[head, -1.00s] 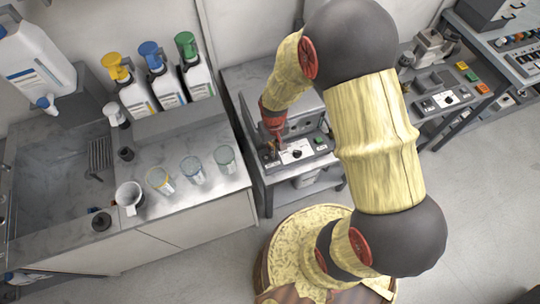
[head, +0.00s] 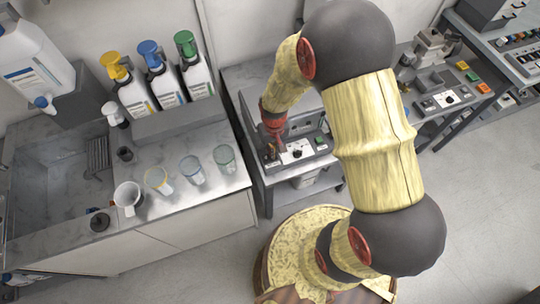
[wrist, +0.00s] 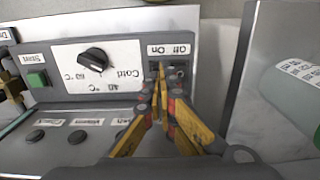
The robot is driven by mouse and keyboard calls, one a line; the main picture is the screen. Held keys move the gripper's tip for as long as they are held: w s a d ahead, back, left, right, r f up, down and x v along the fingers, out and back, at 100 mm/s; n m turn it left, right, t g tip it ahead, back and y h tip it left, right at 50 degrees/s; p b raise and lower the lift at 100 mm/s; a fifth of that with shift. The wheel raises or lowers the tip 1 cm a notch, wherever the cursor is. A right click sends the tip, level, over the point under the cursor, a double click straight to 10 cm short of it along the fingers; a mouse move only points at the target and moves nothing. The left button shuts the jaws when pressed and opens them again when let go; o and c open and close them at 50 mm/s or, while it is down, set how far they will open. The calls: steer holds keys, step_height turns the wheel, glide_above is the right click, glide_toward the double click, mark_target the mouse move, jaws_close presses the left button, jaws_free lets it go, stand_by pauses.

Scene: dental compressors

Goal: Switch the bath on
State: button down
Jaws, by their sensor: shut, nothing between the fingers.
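The bath's control panel (head: 297,152) is on the grey unit on the stand in the middle of the head view. In the head view my gripper (head: 271,153) points down at the panel's left end.
A black dial (wrist: 93,61) marked Cold, 40 and 60 °C and a green Start button (wrist: 37,79) share the panel. Several black buttons (wrist: 77,137) are below them in the wrist view. A counter with beakers (head: 192,170) and bottles stands left.

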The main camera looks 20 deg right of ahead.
steer(key=shift+f, duration=0.3)
steer(key=shift+r+p, duration=2.5)
steer(key=shift+r, duration=1.1)
steer(key=shift+s, duration=0.1)
steer(key=s+g, duration=0.1)
steer(key=s, duration=0.2)
step_height(320, 180, up, 15)
steer(key=t+b, duration=0.1)
steer(key=b, duration=0.3)
glide_above(276, 164)
steer(key=s, duration=0.6)
steer(key=s+r+t+b, duration=0.4)
steer(key=r+t, duration=0.1)
steer(key=r, duration=0.6)
steer(key=shift+s+r+t+b, duration=0.3)
steer(key=shift+r+b, duration=0.05)
